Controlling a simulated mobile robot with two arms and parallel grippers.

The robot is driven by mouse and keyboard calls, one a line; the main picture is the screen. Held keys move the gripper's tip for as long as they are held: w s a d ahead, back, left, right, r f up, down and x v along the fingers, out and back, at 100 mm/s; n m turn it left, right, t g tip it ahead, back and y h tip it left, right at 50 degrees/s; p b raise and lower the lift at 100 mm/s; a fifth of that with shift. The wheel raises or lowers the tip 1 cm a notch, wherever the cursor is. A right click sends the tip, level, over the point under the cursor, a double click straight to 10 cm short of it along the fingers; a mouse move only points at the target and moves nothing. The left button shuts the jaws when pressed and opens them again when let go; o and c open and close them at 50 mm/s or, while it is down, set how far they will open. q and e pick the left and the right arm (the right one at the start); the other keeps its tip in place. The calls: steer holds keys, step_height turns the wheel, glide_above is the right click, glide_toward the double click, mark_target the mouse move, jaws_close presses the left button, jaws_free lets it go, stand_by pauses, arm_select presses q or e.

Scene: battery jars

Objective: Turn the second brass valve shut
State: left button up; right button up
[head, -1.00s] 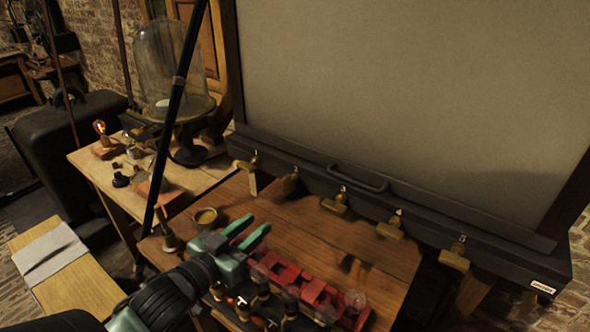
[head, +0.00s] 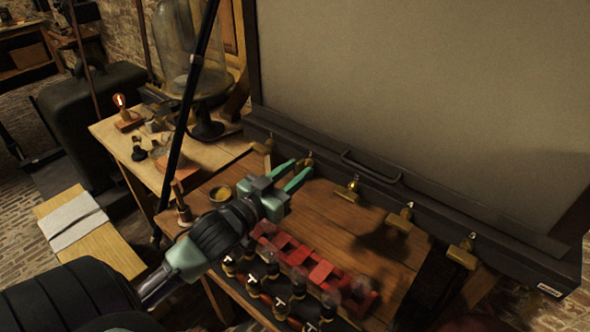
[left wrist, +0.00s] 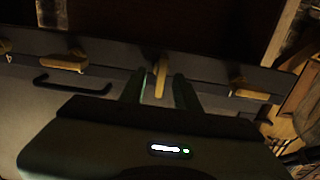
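The second brass valve (head: 306,160) sits on the dark rail under the large pale panel, partly hidden behind my fingertips in the head view. In the left wrist view its handle (left wrist: 160,77) points along my fingers, between them, with a gap on both sides. The neighbouring handles there lie crosswise. My left gripper (head: 297,175) is open, with green fingers reaching to the valve; the same fingers show in the left wrist view (left wrist: 160,90). My right gripper is not in view.
The first valve (head: 262,146), third valve (head: 347,190), fourth valve (head: 400,218) and fifth valve (head: 462,252) share the rail. A black bar handle (head: 370,167) juts out nearby. Red racks (head: 300,260) and jars stand below. A glass dome (head: 180,50) is at the back left.

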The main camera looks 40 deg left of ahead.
arm_select(q)
steer(key=shift+w+f, duration=0.1)
jaws_close()
steer(key=shift+m, duration=0.4)
steer(key=m+p, duration=0.1)
steer(key=m, duration=0.1)
steer(key=shift+d+m+p, duration=0.1)
steer(key=shift+m+p, duration=0.3)
steer(key=m+p, duration=0.1)
steer(key=m, duration=0.2)
steer(key=shift+m, duration=0.3)
steer(key=m+p, duration=0.1)
steer(key=m, duration=0.4)
steer(key=shift+d, duration=0.15)
steer(key=m, duration=0.4)
steer(key=m+p, duration=0.1)
steer(key=shift+f+m, duration=0.3)
steer(key=shift+m, duration=0.1)
